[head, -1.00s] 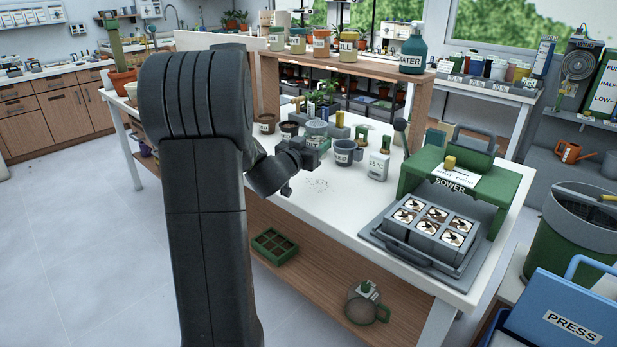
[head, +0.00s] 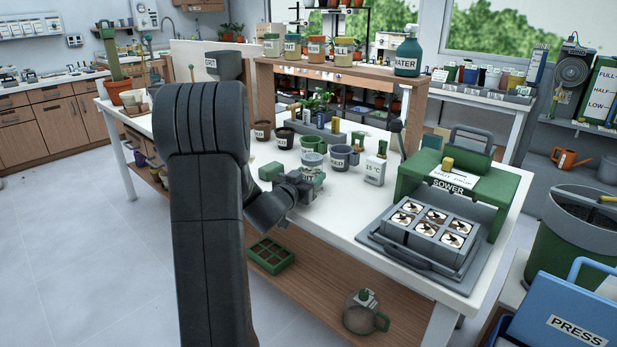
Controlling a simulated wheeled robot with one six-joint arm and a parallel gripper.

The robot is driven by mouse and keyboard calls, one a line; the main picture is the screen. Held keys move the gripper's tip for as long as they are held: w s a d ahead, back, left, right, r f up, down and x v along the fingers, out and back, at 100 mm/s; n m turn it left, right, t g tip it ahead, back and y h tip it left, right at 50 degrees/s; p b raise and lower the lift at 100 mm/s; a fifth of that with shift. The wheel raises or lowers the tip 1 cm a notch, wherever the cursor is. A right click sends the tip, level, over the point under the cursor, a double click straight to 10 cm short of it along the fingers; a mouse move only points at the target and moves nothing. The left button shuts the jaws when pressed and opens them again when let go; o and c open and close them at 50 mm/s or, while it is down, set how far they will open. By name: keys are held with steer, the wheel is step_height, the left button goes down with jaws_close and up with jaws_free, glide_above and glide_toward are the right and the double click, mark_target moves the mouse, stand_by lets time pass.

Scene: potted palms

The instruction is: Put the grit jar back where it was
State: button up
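My gripper (head: 302,188) is low over the front of the white bench, partly hidden behind my own arm. Just beyond its fingers is a small grey-green jar-like thing (head: 312,161). I cannot tell whether the fingers close on it or only overlap it in the picture, and no label on it is readable. A dark grey box (head: 226,66) with a label that seems to begin "GR" shows behind the top of my arm. Several labelled jars stand on the raised wooden shelf, the leftmost (head: 272,45) pale green with an unreadable label.

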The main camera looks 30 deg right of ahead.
mark_target(307, 164)
steer(key=o, duration=0.4)
steer(key=shift+r, duration=0.1)
steer(key=shift+s+a+r, duration=0.1)
steer(key=shift+a, duration=0.1)
steer(key=p+v, duration=0.1)
steer(key=v, duration=1)
steer(key=shift+s+a, duration=0.2)
steer(key=shift+s, duration=0.05)
steer(key=x, duration=0.4)
steer(key=b+x, duration=0.1)
steer(key=x, duration=0.3)
steer(key=f+x, duration=0.1)
steer(key=x, duration=0.3)
steer(key=shift+w+d, duration=0.15)
steer(key=shift+r+p, duration=0.75)
steer(key=shift+r, duration=1.6)
